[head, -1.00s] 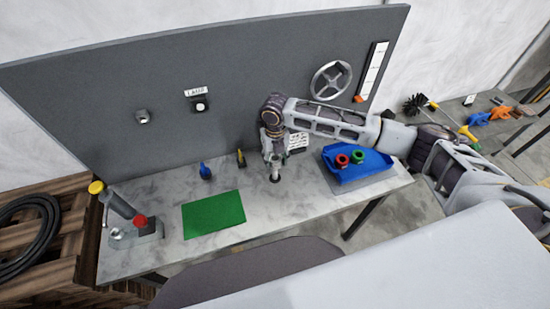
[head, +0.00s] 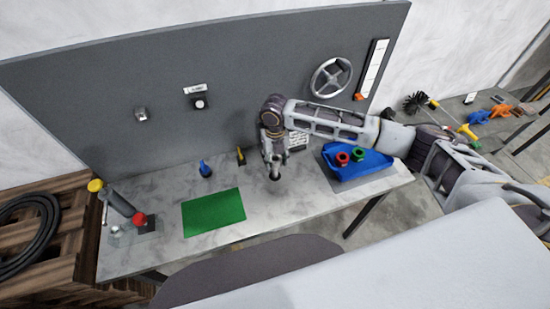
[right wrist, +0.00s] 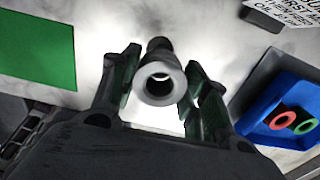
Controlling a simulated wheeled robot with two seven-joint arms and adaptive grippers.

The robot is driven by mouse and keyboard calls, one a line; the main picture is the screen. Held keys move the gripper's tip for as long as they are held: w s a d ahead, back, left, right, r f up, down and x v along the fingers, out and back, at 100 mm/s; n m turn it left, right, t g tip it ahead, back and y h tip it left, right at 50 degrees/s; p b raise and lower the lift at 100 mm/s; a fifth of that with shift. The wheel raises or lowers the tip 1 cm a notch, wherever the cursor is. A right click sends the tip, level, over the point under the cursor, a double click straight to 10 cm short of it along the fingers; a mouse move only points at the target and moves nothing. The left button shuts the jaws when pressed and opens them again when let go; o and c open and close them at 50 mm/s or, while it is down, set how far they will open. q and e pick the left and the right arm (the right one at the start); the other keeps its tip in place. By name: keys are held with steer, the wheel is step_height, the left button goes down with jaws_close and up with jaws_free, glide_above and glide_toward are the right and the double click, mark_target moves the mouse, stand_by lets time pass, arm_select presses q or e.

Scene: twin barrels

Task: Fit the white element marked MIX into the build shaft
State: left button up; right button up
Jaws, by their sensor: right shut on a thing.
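My right gripper (head: 274,172) points down just above the worktop, right of the green mat. In the right wrist view its two fingers (right wrist: 160,92) are shut on a white ring-ended element (right wrist: 177,81) with a dark hollow centre. A dark stepped cylinder (right wrist: 159,46) shows directly behind the white end; I cannot tell whether it is part of the element or the build shaft. No MIX mark is readable. My left gripper is not in view.
The green mat (head: 213,212) lies left of the gripper. A blue tray (head: 372,166) with a red ring (head: 342,159) and a green ring (head: 358,155) is to the right. A lever device (head: 120,205) stands at the left end. A grey panel (head: 100,100) closes the back.

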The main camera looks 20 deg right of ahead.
steer(key=shift+f+b, duration=1.25)
steer(key=shift+f, duration=2.55)
stand_by(1.5)
steer(key=o, duration=1.4)
steer(key=shift+o, duration=0.4)
steer(key=shift+r, duration=6)
